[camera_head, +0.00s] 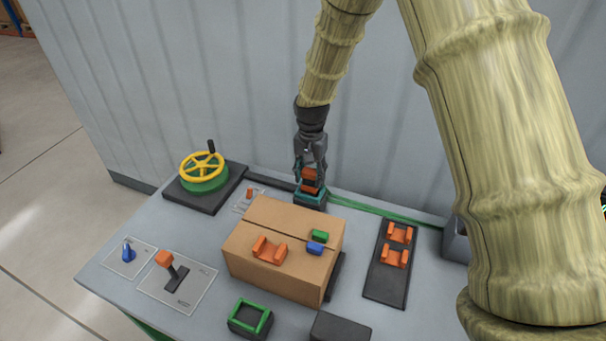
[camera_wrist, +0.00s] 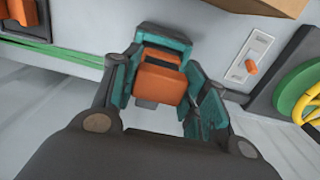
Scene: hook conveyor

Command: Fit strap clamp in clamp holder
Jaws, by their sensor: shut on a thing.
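My gripper (camera_head: 311,172) points down behind the cardboard box, close to the wall. It is shut on an orange blocky piece (camera_head: 310,181), which also shows between the fingers in the wrist view (camera_wrist: 160,82). A teal part (camera_head: 310,197) lies just under the piece; I cannot tell whether they touch. An orange U-shaped clamp (camera_head: 269,250) lies on top of the box. Two similar orange U-shaped parts (camera_head: 399,233) sit on a dark upright-edged board (camera_head: 382,288) at the right. I cannot tell for certain which part is the clamp holder.
The cardboard box (camera_head: 270,276) fills the middle of the table, with a green block (camera_head: 319,236) and a blue block (camera_head: 315,249) on top. A yellow wheel (camera_head: 203,171), an orange-topped lever (camera_head: 171,268) and a blue switch (camera_head: 127,252) stand left. A green-rimmed tray (camera_head: 265,322) is in front.

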